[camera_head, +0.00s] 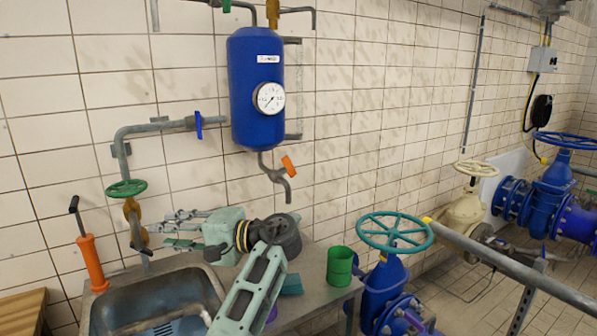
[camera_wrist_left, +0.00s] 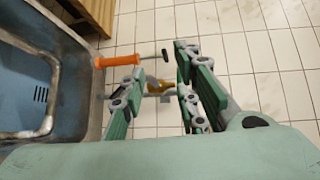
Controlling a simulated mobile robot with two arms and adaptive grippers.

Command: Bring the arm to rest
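My left gripper (camera_head: 163,228) is above the back of the sink, its fingers pointing left toward the wall pipe and its green hand wheel. In the left wrist view its fingers (camera_wrist_left: 158,62) are spread apart, with nothing between them in their grip. My left arm is bent, with its pale green link (camera_head: 250,290) rising from the bottom of the head view to the dark wrist joint. My right gripper is not in view.
A metal sink (camera_head: 105,310) lies below the gripper. An orange-bodied tool (camera_head: 91,262) stands at its left. A green mug (camera_head: 340,266) is on the counter. A blue tank (camera_head: 256,60) hangs above on the tiled wall. A teal valve wheel (camera_head: 394,232) is at the right.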

